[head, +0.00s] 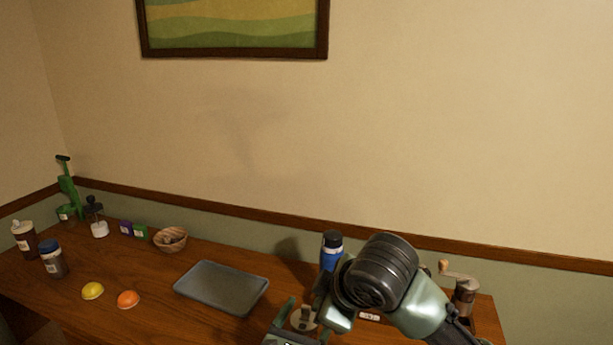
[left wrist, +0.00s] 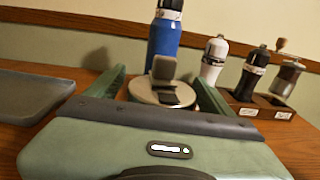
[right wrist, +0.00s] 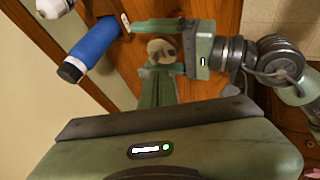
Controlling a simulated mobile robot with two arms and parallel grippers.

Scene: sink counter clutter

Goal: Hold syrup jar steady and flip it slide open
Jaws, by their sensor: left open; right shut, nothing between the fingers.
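The syrup jar (head: 304,319) has a pale round lid and stands on the counter near the tray. In the left wrist view its lid (left wrist: 148,94) shows a grey tab (left wrist: 163,67) standing up beside a dark patch. My left gripper (left wrist: 158,76) is open, with one finger on each side of the jar; whether they touch it is unclear. In the right wrist view the jar lid (right wrist: 160,48) lies between the left gripper's fingers. My right gripper (right wrist: 153,72) is shut and empty, its fingertips close beside the lid; contact cannot be told. My right arm partly covers this area in the head view.
A blue bottle (left wrist: 163,38) stands right behind the jar. A white mill (left wrist: 213,60), a dark mill (left wrist: 250,75) and a grinder (head: 464,294) stand to the right. A grey tray (head: 222,288) lies left. A bowl (head: 170,239), yellow and orange halves and bottles are farther left.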

